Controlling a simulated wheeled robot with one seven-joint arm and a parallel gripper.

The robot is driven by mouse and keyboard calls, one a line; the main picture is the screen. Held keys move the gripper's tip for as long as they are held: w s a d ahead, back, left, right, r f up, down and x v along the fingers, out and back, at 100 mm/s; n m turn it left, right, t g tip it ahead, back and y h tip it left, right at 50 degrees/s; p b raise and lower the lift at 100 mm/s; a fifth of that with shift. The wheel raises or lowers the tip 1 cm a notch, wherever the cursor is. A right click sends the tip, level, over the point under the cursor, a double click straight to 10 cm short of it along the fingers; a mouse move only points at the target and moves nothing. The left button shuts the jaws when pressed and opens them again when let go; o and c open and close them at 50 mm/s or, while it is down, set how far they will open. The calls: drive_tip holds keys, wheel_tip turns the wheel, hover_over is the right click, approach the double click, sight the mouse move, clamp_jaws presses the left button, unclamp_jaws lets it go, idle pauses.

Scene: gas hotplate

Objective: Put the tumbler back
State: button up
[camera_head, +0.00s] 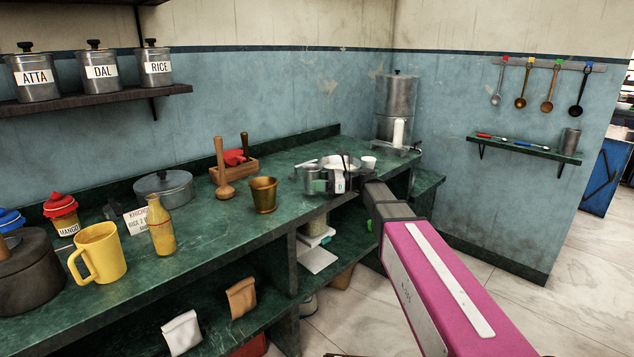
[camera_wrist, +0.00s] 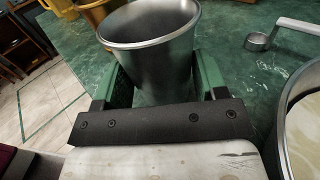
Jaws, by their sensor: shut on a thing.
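A steel tumbler (camera_wrist: 152,50) stands between the two green fingers of my gripper (camera_wrist: 162,80) in the wrist view. My gripper is shut on it, with one finger on each side. The tumbler's wide rim faces up and its inside looks empty. In the head view my gripper (camera_head: 328,183) is over the far part of the green counter, and the tumbler (camera_head: 311,180) shows small at its left. Whether the tumbler's base touches the counter is hidden. Another steel tumbler (camera_head: 571,139) stands at the right end of the green wall shelf (camera_head: 525,149).
A steel water dispenser (camera_head: 397,105) stands in the corner. Ladles (camera_head: 547,92) hang above the wall shelf.

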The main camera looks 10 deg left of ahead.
drive_tip(key=shift+f, duration=0.6)
